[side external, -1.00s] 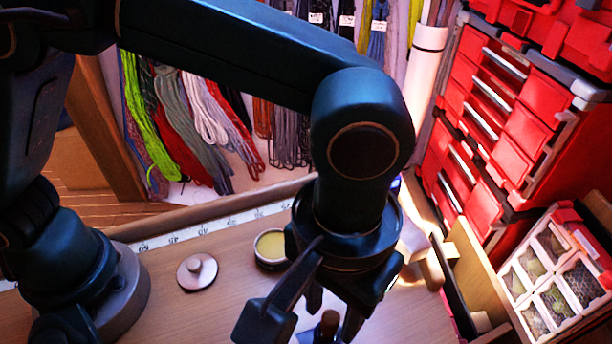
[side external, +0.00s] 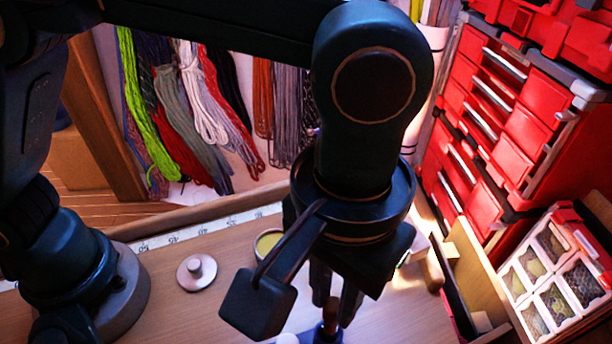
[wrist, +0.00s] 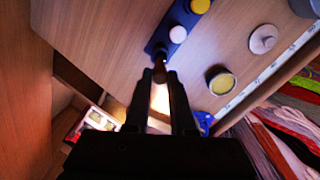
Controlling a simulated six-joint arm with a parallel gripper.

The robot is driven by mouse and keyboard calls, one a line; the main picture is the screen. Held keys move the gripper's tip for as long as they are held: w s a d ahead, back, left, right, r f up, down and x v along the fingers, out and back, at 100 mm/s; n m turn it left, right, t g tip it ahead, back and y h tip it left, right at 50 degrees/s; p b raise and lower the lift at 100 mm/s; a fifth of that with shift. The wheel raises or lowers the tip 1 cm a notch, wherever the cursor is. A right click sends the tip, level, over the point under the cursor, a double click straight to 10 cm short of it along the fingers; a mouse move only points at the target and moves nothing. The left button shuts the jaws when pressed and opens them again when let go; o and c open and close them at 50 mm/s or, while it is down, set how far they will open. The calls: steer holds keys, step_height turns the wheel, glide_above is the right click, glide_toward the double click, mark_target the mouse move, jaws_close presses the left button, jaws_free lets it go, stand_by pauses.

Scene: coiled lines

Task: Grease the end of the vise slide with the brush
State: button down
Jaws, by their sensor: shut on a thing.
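My gripper (side external: 335,302) points down over the bench, and it also shows in the wrist view (wrist: 160,82). It is shut on an upright brown handle (side external: 330,313), which I take to be the brush; its brown top shows between the fingers in the wrist view (wrist: 160,70). Its bristles are not visible. Just beneath is a narrow blue holder (wrist: 164,47). I cannot tell whether the brush is clear of it. An open round tin of yellow grease (wrist: 222,83) stands nearby; my gripper partly covers it in the side view (side external: 268,242). I cannot make out the vise slide clearly.
A round knobbed lid (side external: 197,272) lies left of the tin. White (wrist: 178,34) and yellow (wrist: 200,5) round tops stand on the blue holder. A measuring strip (side external: 205,229) runs along the back, below hanging coiled lines (side external: 190,110). Red drawers (side external: 500,130) stand at right.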

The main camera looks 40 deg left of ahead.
steer(key=shift+r, duration=1.75)
steer(key=shift+a+f+m, duration=0.15)
steer(key=shift+f+m, duration=0.05)
steer(key=shift+m, duration=0.9)
steer(key=w+a+r+n, duration=0.1)
steer(key=w+a, duration=0.3)
steer(key=a, duration=1)
steer(key=w+a+r+n, duration=0.1)
steer(key=w+a, duration=0.2)
steer(key=a, duration=1.1)
steer(key=shift+w+r, duration=0.15)
steer(key=shift+w, duration=0.2)
